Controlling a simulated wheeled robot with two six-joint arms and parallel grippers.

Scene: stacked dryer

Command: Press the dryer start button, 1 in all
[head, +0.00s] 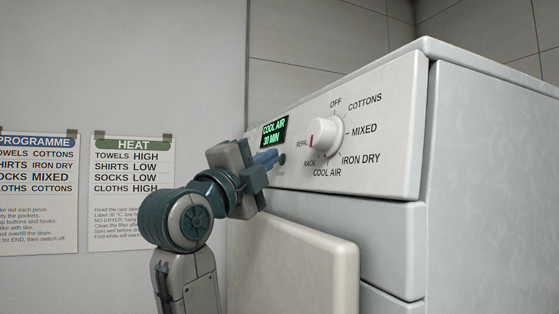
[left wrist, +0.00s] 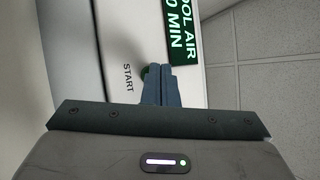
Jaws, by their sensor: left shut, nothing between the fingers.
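The dryer (head: 395,110) fills the right side of the head view. Its white dial (head: 326,134) has a red mark on the side near REFRESH and RACK. The lit display (head: 274,132) reads COOL AIR, 30 MIN. The green start button (head: 282,159) is below the display. My left gripper (head: 274,157) is shut and empty, its fingertips right by the button. In the left wrist view the fingertips (left wrist: 157,70) overlap the green button (left wrist: 144,72), beside the word START. Whether they touch it I cannot tell. My right gripper is not in view.
A pale door or panel (head: 305,262) stands below the control panel, under my left gripper. Two posters, PROGRAMME (head: 38,190) and HEAT (head: 132,190), hang on the wall at the left.

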